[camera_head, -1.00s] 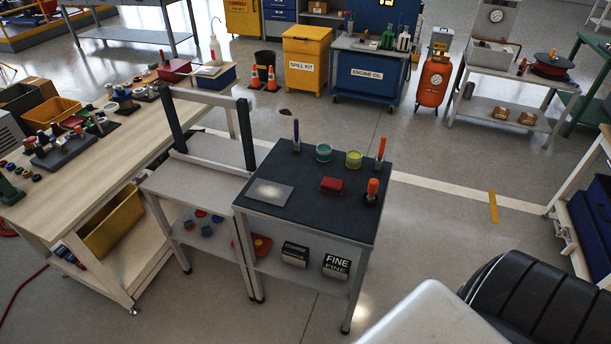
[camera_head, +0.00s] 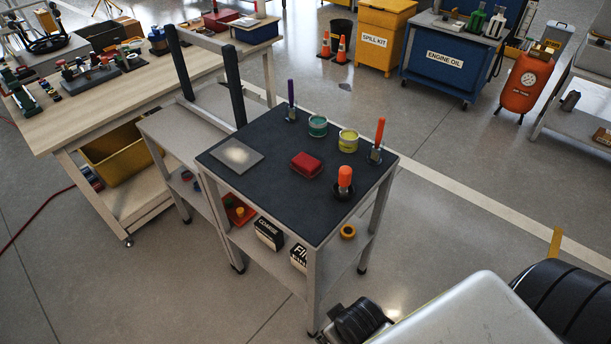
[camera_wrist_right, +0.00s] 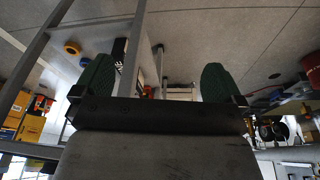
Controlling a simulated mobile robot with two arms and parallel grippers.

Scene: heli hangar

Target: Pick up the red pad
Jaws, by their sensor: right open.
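The red pad (camera_head: 306,165) is a small red block lying on the dark top of the grey cart (camera_head: 262,192), near the middle of that top. My right gripper (camera_wrist_right: 157,85) shows in the right wrist view with its two green-padded fingers spread wide and nothing between them. It is away from the pad, and the pad is not visible in that wrist view. In the head view my right arm is at the bottom right, apart from the cart. My left gripper is not in view.
On the cart top are a grey plate (camera_head: 237,155), a teal tin (camera_head: 318,126), a yellow tin (camera_head: 348,141), an orange-handled tool (camera_head: 345,178), another orange-handled tool (camera_head: 380,133) and a purple-handled tool (camera_head: 291,97). A wooden workbench (camera_head: 110,108) stands left.

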